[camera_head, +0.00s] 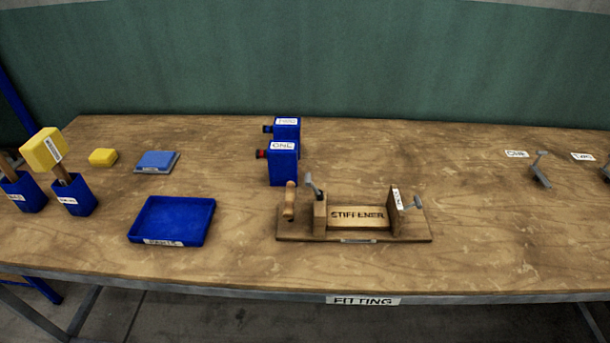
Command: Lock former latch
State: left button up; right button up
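The wooden former (416,238) stands near the front of the table, right of its middle. A block marked STIFFENER (358,218) sits between its left upright (320,216) and its right upright (394,214). A grey metal lever (313,185) rises tilted at the left upright, beside a wooden handle (290,201). A grey metal piece (413,203) sticks out right of the labelled right upright. I cannot tell which metal part is the latch, or whether it is locked. Neither of my grippers is in view.
Blue boxes labelled ONE (283,165) and TWO (287,128) stand behind the former. A blue tray (172,221) lies to its left, with mallets in blue holders (76,202) farther left. A metal clamp (541,172) stands at right.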

aim_at(308, 183)
jog(key=i+l+z, duration=0.15)
jog(key=i+l, duration=0.15)
jog(key=i, duration=0.15)
jog(key=k+j+z, duration=0.75)
jog(key=k+z, duration=0.15)
